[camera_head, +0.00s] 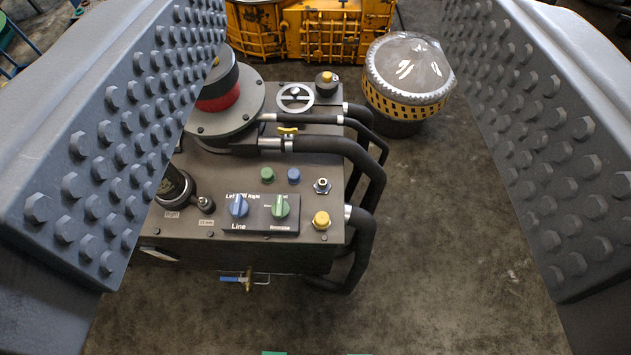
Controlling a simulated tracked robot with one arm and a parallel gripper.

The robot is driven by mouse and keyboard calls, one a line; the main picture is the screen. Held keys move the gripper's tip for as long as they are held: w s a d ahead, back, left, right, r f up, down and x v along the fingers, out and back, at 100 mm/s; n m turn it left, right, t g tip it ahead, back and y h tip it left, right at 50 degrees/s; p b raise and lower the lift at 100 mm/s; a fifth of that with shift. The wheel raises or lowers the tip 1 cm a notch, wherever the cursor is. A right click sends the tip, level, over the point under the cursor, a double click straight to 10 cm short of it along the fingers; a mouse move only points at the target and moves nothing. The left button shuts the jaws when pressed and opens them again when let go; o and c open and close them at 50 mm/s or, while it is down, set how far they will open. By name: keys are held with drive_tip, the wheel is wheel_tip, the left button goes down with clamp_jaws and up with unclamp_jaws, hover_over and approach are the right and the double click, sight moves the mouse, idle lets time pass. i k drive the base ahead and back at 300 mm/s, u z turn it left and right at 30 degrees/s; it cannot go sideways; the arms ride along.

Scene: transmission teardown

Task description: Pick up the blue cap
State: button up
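A small round blue cap (293,175) sits on the dark top of a machine unit (205,243), right of a similar green cap (267,174). A larger blue knob (239,207) and a green knob (280,207) stand on a panel in front of them. My gripper (335,125) is wide open, its two studded grey jaws at the left and right of the picture. Nothing is held between them. The blue cap lies in the gap between the jaws in the picture, nearer the left one; its distance from them cannot be told.
Black hoses (368,165) curve along the unit's right side. A yellow cap (321,219), a metal fitting (322,186) and a handwheel (295,97) stand around the blue cap. A yellow-banded drum (408,75) is behind right. The floor (450,240) at right is clear.

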sight(294, 176)
drive_tip(key=u, duration=1.8)
drive_tip(key=k, duration=0.9)
drive_tip(key=z, duration=1.25)
drive_tip(key=i, duration=1)
